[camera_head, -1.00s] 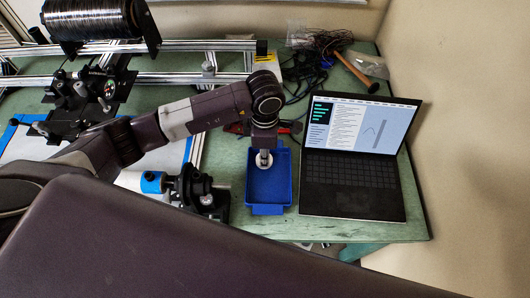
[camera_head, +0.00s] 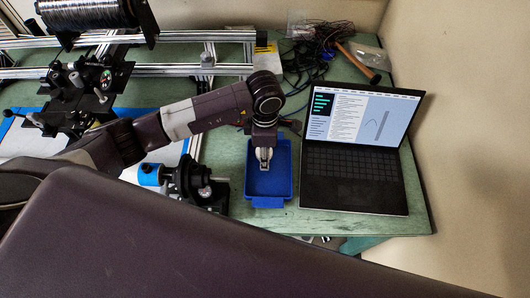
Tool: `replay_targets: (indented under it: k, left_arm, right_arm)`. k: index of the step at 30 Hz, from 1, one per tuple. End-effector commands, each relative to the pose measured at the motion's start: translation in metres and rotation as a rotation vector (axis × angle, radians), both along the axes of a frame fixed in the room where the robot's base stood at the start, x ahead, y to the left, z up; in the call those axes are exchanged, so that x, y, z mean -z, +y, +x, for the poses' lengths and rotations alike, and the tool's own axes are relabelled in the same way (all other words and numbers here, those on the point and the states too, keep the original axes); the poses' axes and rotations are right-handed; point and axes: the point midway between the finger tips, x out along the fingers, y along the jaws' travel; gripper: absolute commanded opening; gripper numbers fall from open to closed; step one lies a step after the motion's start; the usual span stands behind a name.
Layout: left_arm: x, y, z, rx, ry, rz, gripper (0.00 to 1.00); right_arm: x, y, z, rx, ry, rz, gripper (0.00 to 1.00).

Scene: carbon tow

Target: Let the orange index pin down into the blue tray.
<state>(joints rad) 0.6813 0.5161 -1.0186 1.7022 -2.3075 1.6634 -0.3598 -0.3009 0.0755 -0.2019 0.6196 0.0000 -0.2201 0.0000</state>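The blue tray (camera_head: 281,186) lies on the green table, left of the laptop. My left gripper (camera_head: 264,166) points down over the tray's left part, its pale fingers seen against the tray. The fingers are too small to tell whether they are open or shut, and I cannot tell whether they touch the tray floor. I do not make out the orange index pin in this view; it may be hidden by the gripper. My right gripper is not in view.
The open laptop (camera_head: 355,165) stands close to the tray's right side. A black fixture with a blue-banded cylinder (camera_head: 150,175) stands to the left. Cables (camera_head: 300,60) and a hammer (camera_head: 357,64) lie behind. A metal frame with a black spool (camera_head: 95,16) fills the back left.

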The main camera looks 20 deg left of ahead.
Motion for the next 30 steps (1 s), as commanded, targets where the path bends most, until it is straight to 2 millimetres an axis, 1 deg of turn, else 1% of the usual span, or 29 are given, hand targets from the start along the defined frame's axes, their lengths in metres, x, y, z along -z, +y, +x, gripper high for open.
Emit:
replay_targets:
  k: [2,5,8,15,18,21,25,30]
  left_arm:
    - [-0.001,0.000,0.000,0.000,-0.001,0.000,0.39]
    - [-0.010,0.000,0.001,0.001,-0.003,0.000,0.39]
    - [-0.026,0.000,0.002,0.000,-0.004,-0.001,0.39]
    - [-0.078,0.000,0.002,0.001,-0.005,-0.001,0.39]
    - [-0.096,0.000,0.001,0.002,-0.004,0.000,0.39]
    - [-0.109,0.000,0.001,-0.001,-0.002,0.000,0.39]
    - [-0.118,0.000,0.000,0.000,-0.001,-0.001,0.39]
    - [-0.120,0.000,0.000,0.000,0.000,0.000,0.39]
  right_arm:
    - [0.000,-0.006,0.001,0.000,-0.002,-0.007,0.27]
    - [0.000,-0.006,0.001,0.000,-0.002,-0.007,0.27]
    - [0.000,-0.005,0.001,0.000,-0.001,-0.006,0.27]
    - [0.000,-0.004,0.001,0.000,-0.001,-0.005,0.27]
    - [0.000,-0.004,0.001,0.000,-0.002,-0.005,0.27]
    - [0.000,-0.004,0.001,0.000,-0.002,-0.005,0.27]
    - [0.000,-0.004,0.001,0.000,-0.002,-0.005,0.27]
    - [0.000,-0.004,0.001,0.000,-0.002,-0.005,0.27]
